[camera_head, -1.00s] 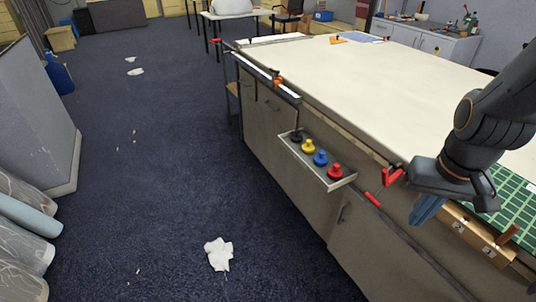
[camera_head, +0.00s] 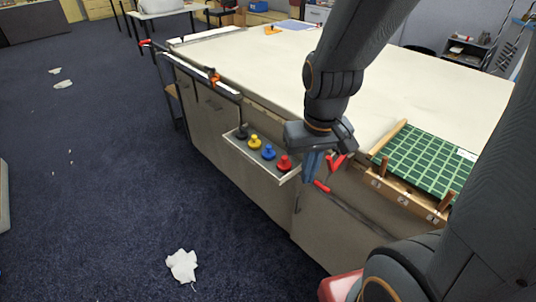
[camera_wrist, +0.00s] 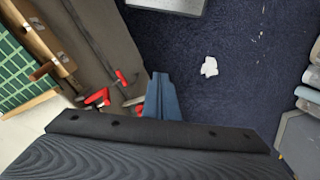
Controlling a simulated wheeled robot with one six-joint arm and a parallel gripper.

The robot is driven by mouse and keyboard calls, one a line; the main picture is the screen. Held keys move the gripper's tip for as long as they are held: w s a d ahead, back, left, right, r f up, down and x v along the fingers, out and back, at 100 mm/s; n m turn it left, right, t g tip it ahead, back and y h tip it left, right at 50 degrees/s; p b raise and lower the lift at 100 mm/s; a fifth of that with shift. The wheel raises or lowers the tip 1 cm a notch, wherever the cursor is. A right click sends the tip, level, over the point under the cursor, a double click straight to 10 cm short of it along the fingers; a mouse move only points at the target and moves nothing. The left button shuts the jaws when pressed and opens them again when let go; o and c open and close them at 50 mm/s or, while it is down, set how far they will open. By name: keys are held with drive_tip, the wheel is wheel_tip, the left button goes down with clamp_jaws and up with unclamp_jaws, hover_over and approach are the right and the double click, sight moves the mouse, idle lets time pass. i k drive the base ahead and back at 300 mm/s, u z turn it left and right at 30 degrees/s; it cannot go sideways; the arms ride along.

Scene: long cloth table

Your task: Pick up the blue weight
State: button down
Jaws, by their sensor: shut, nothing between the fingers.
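The blue weight (camera_head: 268,152) stands upright on a narrow grey tray (camera_head: 262,163) fixed to the side of the long table. It sits in a row between a yellow weight (camera_head: 254,142) and a red weight (camera_head: 285,162), with a black weight (camera_head: 242,132) at the far end. My gripper (camera_head: 308,203) points down just to the right of the tray, near its red-weight end, apart from the weights. Its blue fingers are together and empty. In the wrist view my gripper (camera_wrist: 161,80) is over the floor side, and only part of the tray (camera_wrist: 172,5) shows at the top edge; no weight shows there.
A red-handled clamp (camera_head: 333,168) is on the table edge close beside my gripper. A green grid board in a wooden frame (camera_head: 425,162) lies to the right. The cream tabletop (camera_head: 260,70) is mostly clear. White crumpled cloth (camera_head: 182,265) lies on the open carpet.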

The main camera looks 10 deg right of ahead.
sight(268, 153)
drive_tip(key=u, duration=1.2)
drive_tip(key=i, duration=1.25)
drive_tip(key=z, duration=3.05)
